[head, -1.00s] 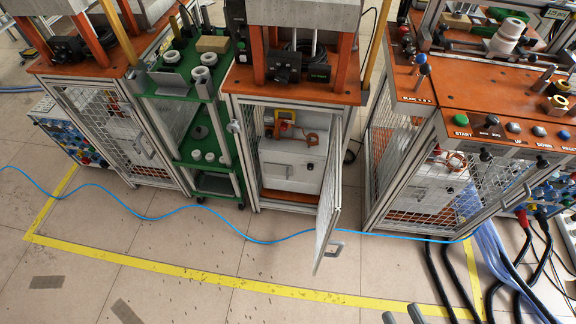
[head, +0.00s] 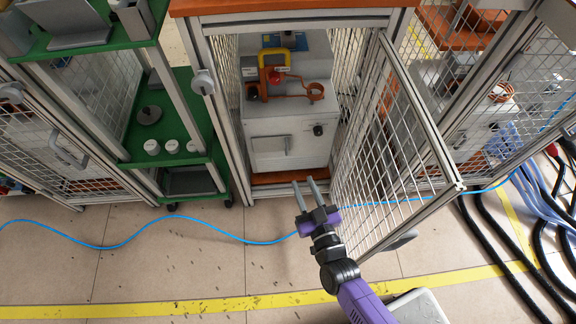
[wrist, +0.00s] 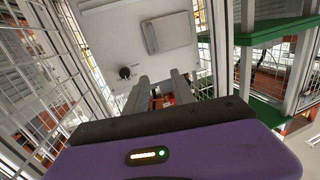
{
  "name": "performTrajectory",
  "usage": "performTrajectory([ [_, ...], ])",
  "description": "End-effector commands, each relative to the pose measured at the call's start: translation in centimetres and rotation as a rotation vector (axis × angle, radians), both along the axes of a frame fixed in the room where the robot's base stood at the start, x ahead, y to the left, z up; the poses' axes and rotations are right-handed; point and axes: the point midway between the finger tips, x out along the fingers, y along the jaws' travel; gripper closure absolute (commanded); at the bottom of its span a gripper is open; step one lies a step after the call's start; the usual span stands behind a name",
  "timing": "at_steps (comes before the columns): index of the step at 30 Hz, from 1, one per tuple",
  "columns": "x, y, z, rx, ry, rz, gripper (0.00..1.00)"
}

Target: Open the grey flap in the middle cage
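The middle cage (head: 237,150) stands open, its mesh door (head: 395,150) swung out to the right. Inside is a pale grey box with a small grey flap (head: 270,147) on its front, left of a black knob. The flap looks shut, flat against the box. It also shows at the top of the wrist view (wrist: 168,32), where the scene appears turned over. My gripper (head: 304,181) is in front of the cage opening, left of the door. Its two fingers are apart with nothing between them, pointing at the box and clear of the flap.
An orange clamp and coiled lead (head: 290,90) sit on top of the box. The open door stands close to the right of my arm. A green shelf unit (head: 180,120) stands left. A blue cable (head: 225,235) crosses the floor.

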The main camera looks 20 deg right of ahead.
Motion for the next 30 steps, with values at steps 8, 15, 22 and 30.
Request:
performTrajectory([
  [8, 6.8, -0.5, -5.4, -0.022, -0.033, -0.027, 0.70],
  [15, 9.1, -0.9, -5.7, -0.024, -0.036, -0.032, 0.70],
  [22, 12.6, -1.3, -5.7, -0.024, -0.036, -0.032, 0.70],
  [30, 15.0, -1.5, -5.6, -0.024, -0.034, -0.031, 0.70],
])
